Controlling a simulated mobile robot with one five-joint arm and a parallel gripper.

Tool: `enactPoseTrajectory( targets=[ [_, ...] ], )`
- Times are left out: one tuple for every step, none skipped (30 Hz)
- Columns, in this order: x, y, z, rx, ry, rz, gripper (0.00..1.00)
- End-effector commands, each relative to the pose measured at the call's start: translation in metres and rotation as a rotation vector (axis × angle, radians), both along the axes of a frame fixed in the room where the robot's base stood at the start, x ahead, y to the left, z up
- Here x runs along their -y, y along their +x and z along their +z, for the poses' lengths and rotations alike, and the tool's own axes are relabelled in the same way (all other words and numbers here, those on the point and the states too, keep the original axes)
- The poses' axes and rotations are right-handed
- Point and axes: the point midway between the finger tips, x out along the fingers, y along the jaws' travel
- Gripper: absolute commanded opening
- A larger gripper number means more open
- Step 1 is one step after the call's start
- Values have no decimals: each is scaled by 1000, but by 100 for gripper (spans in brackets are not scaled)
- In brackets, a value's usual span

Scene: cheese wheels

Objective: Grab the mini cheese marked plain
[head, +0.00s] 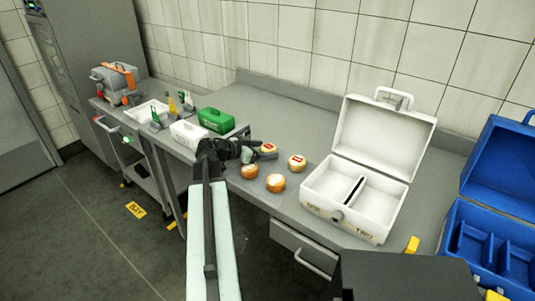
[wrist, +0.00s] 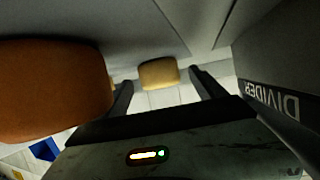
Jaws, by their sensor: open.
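Several mini cheeses stand on the grey counter in the head view. Two are pale yellow with red marks on top: one at the back (head: 268,148) and one to its right (head: 297,163). Two are orange-brown: one at left (head: 249,172) and one in front (head: 276,184). The word plain cannot be read on any. My gripper (head: 260,149) is open beside the back yellow cheese. In the wrist view, a yellow cheese (wrist: 158,74) shows between my open fingers (wrist: 163,88), apart from both. A large orange-brown cheese (wrist: 50,90) is close at left.
A dark panel lettered DIVIDER (wrist: 270,97) is close at right in the wrist view. An open white case (head: 345,225) stands right of the cheeses, with an open blue case (head: 485,225) beyond. A green box (head: 216,120) and a white box (head: 188,134) are at left.

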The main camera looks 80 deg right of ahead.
Motion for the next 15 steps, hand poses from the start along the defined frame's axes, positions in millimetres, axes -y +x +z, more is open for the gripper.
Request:
enactPoseTrajectory(
  targets=[
    [6,-5,-6,0,0,-1,80],
    [7,-6,-6,0,0,0,80],
    [8,-7,-6,-1,1,0,80],
    [8,-7,-5,0,0,1,80],
    [7,-7,-5,0,0,1,80],
    [7,-7,-5,0,0,1,80],
    [7,-6,-5,0,0,1,80],
    [7,-6,-5,0,0,2,80],
    [7,-6,-5,0,0,2,68],
    [7,-6,-4,0,0,2,60],
    [7,-6,-4,0,0,2,52],
    [7,-6,-4,0,0,2,41],
    [7,-6,-4,0,0,2,32],
    [7,-6,-5,0,0,2,24],
    [7,-6,-4,0,0,2,13]
  ],
)
